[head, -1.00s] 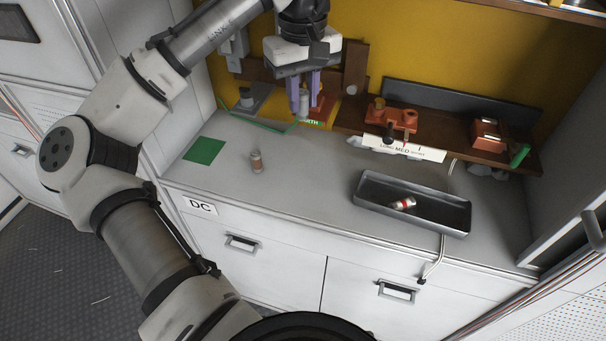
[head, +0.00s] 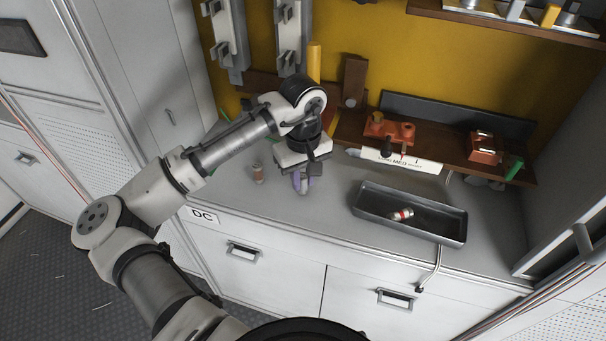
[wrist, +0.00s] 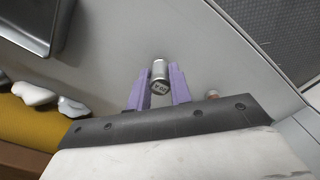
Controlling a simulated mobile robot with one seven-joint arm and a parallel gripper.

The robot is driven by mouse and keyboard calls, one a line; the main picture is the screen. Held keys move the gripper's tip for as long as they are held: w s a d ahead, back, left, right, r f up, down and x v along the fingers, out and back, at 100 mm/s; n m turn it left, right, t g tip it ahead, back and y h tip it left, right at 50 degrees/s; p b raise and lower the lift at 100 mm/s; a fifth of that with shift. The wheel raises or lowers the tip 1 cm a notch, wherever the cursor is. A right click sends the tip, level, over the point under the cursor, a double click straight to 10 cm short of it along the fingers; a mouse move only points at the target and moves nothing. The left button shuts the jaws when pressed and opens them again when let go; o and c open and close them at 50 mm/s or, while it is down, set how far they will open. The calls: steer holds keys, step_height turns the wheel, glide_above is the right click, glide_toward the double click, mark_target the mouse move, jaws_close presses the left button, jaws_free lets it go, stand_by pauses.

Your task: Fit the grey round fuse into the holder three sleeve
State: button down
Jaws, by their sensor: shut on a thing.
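My gripper (head: 302,184) is low over the grey worktop, near its front edge, between an upright fuse and the dark tray. In the wrist view its purple fingers (wrist: 157,88) are shut on the grey round fuse (wrist: 160,72), which carries a printed mark on its end. In the head view the held fuse is hard to make out between the fingers. I cannot tell which holder is number three; the back left of the worktop, where holders stood earlier, is now mostly hidden behind my arm.
A small brownish fuse (head: 258,173) stands upright left of my gripper. The dark tray (head: 360,208) on the right holds a red-and-white fuse (head: 402,214). Orange blocks (head: 388,128) and a LOW/MED label (head: 400,161) are on the brown shelf behind.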

steer(key=shift+f, duration=0.25)
steer(key=shift+f, duration=0.15)
steer(key=c, duration=1.3)
jaws_free()
steer(key=shift+f+b, duration=0.1)
steer(key=shift+b, duration=0.3)
steer(key=r, duration=0.4)
steer(key=r+b, duration=0.1)
steer(key=r, duration=0.4)
steer(key=a+r+b, duration=0.1)
steer(key=r, duration=0.4)
steer(key=shift+s, duration=0.1)
